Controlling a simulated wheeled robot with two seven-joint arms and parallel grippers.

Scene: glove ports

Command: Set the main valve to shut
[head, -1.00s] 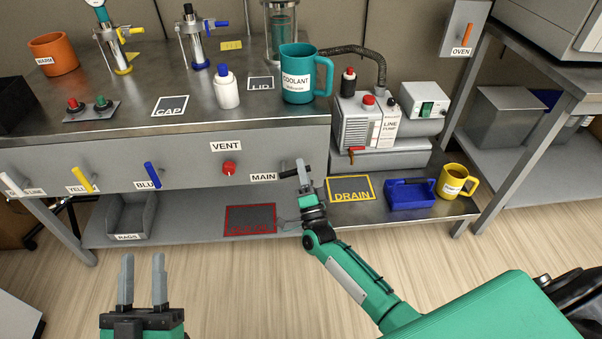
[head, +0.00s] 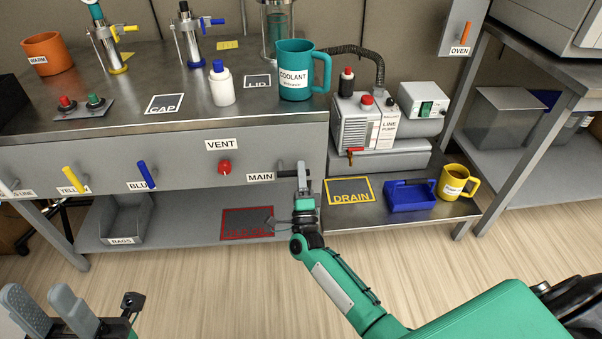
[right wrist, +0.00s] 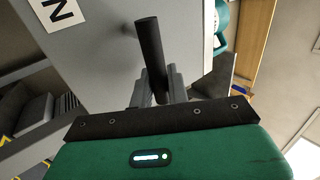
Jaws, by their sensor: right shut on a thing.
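The main valve's black handle (head: 286,173) sticks out from the grey front panel, just right of the MAIN label (head: 260,177). In the head view it lies close to level. My right gripper (head: 302,168) is at the handle's right end and is shut on it. In the right wrist view the dark bar of the handle (right wrist: 149,38) runs down between the two grey fingers (right wrist: 155,88); its lower end is partly hidden. My left gripper (head: 36,294) is at the lower left, away from the bench, with its fingers apart and empty.
A red VENT knob (head: 224,167) sits left of MAIN. A blue lever (head: 147,174) and a yellow lever (head: 76,179) are further left. A teal coolant jug (head: 296,70) stands above the handle. The line pump (head: 366,121) is to the right.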

